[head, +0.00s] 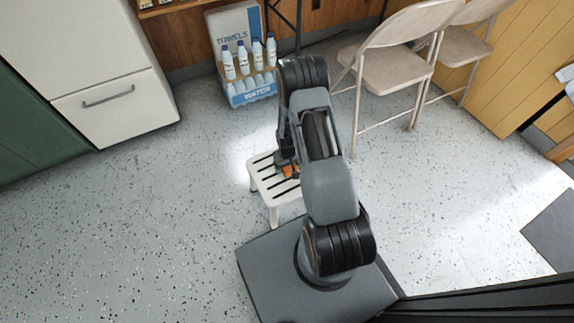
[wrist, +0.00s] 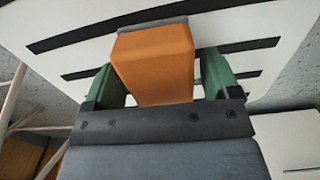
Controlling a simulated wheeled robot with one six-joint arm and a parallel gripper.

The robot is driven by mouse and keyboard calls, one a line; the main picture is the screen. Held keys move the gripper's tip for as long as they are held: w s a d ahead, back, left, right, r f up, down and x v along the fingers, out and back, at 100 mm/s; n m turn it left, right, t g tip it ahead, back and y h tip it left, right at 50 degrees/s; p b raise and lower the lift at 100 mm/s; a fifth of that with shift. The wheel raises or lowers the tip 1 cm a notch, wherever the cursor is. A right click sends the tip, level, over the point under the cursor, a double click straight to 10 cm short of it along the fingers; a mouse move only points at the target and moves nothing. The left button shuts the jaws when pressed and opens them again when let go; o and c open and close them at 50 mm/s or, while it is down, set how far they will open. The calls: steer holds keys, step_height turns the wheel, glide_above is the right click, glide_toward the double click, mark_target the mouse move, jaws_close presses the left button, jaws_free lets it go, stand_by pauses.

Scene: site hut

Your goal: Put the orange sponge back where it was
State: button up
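The orange sponge (wrist: 155,62) is a block with a thin dark grey layer at its far end in the wrist view. My gripper (wrist: 160,72) has one green finger on each side of it, and both fingers appear to press against it. In the head view the sponge (head: 288,170) is a small orange patch at the white slatted stool (head: 264,184), partly hidden by my gripper (head: 287,167). The stool's slatted top (wrist: 85,32) fills the background of the wrist view. I cannot tell whether the sponge touches the stool.
A box of water bottles (head: 248,88) stands by the back wall. Two beige folding chairs (head: 390,65) are at the back right. A white cabinet (head: 105,100) is at the left. The speckled floor left of the stool is clear.

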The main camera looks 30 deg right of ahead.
steer(key=shift+o, duration=0.2)
step_height(320, 180, up, 23)
steer(key=a+p, duration=0.2)
steer(key=p, duration=0.3)
steer(key=s+a+r+t, duration=0.1)
steer(key=s+a+r, duration=0.2)
steer(key=s+r, duration=0.4)
steer(key=s+a+r+t, duration=0.1)
steer(key=s+a+r, duration=0.3)
steer(key=s+r, duration=0.3)
step_height(320, 180, up, 4)
steer(key=shift+a+r+t, duration=0.15)
steer(key=shift+r+t, duration=0.1)
steer(key=shift+t, duration=0.15)
steer(key=shift+s, duration=0.1)
